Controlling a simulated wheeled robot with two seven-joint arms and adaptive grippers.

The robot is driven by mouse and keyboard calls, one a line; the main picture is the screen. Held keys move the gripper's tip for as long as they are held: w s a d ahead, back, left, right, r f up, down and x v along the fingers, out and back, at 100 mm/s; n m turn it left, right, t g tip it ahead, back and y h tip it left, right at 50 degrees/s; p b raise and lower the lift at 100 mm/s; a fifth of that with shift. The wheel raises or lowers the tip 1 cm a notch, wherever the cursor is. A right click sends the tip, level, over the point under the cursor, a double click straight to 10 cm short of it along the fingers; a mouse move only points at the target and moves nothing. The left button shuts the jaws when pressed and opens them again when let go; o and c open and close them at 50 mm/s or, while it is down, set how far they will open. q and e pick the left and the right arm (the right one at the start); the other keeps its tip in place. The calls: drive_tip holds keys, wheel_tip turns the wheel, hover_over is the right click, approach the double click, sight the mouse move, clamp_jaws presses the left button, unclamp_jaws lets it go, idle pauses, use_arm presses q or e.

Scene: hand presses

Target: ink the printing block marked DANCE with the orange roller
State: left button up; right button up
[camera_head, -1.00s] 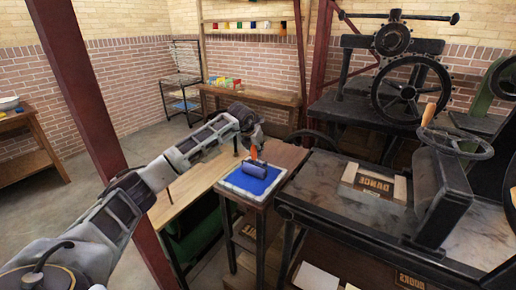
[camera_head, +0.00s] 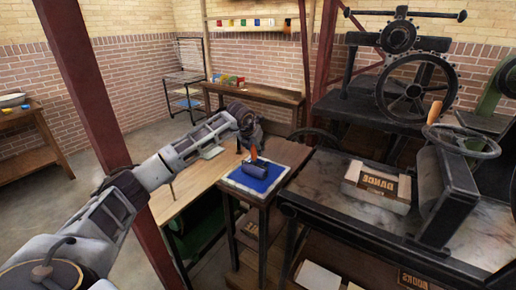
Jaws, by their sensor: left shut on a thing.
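My left gripper (camera_head: 252,146) is shut on the orange handle of the roller (camera_head: 254,167). The roller's dark blue cylinder rests on or just above the blue ink slab (camera_head: 266,183), which has a pale rim and sits on a small stand. The printing block (camera_head: 376,187) with mirrored letters reading DANCE lies on the press bed (camera_head: 330,193), right of the ink slab. The gripper is well left of the block. My right gripper is not in view.
The press's black roller housing (camera_head: 447,195) with a handwheel stands right of the block. Another block (camera_head: 413,280) sits on a shelf under the press. A wooden bench (camera_head: 190,190) lies left of the slab. A red post (camera_head: 85,90) stands at the left.

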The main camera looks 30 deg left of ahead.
sight(252, 151)
use_arm(q)
drive_tip(key=shift+s, duration=0.8)
drive_tip(key=shift+s+r, duration=0.1)
drive_tip(key=shift+s, duration=0.1)
drive_tip(key=shift+s, duration=0.1)
drive_tip(key=shift+s+a+b, duration=0.2)
drive_tip(key=shift+s+b, duration=0.85)
drive_tip(key=shift+s, duration=0.75)
drive_tip(key=shift+w, duration=0.1)
